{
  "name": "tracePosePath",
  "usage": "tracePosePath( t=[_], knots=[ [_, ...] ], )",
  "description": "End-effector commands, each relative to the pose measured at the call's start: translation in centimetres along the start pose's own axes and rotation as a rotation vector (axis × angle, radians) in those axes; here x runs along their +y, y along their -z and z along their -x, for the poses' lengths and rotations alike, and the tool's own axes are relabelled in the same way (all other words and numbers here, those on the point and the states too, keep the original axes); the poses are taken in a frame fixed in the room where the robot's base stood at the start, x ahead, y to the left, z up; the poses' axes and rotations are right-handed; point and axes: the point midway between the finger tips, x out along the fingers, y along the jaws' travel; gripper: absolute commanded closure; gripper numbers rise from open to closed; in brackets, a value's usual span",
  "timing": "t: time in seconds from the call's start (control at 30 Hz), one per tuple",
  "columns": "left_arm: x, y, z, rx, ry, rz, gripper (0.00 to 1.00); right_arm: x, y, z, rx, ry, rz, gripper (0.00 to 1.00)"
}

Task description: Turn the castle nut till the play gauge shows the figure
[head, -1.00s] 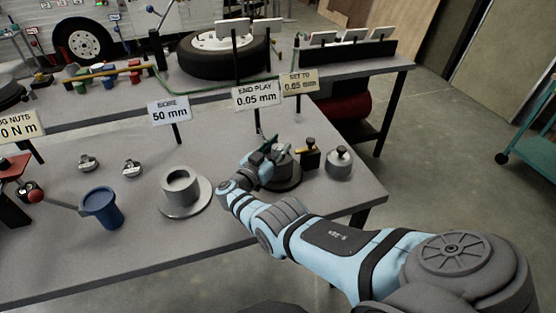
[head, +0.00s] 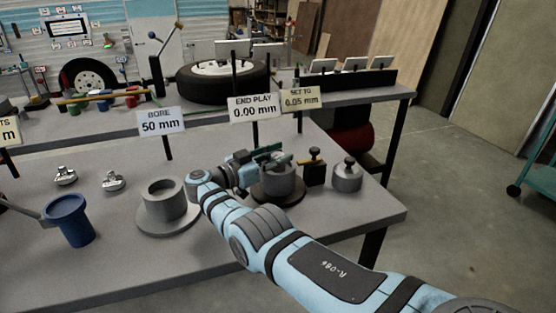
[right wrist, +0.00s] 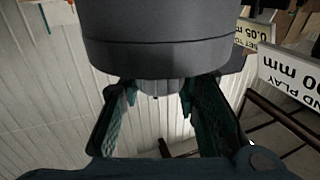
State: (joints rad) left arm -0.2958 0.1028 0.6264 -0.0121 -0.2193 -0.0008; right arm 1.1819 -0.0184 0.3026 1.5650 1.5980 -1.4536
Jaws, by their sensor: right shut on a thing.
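The grey hub (head: 279,184) stands on a round base near the right end of the front bench. My right gripper (head: 270,158) is at the top of the hub, coming from the left. In the head view the fingers hide most of the nut. The play gauge sign (head: 254,108) reads "END PLAY 0.00 mm". The sign beside it (head: 301,98) reads "SET TO 0.05 mm". My left gripper is not in view.
A black block with a brass part (head: 314,172) and a grey knobbed pot (head: 347,176) stand close right of the hub. Left are a flanged grey ring (head: 166,207), a blue cup (head: 68,220) and a "BORE 50 mm" sign (head: 161,121). A wheel lies on the back bench.

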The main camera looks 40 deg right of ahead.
Motion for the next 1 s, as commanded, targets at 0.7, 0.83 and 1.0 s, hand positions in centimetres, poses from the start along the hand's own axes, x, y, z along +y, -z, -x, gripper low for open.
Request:
tracePosePath(
  t=[0.7,0.83,1.0],
  knots=[
    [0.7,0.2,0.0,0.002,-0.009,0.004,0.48,0.0,0.5,0.0,-0.002,0.0,-0.001,0.49],
    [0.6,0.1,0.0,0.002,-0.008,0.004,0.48,0.0,2.2,0.0,-0.002,0.0,-0.004,0.49],
    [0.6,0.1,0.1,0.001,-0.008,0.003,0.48,-0.2,6.9,0.0,-0.003,0.0,-0.003,0.49]
  ],
)
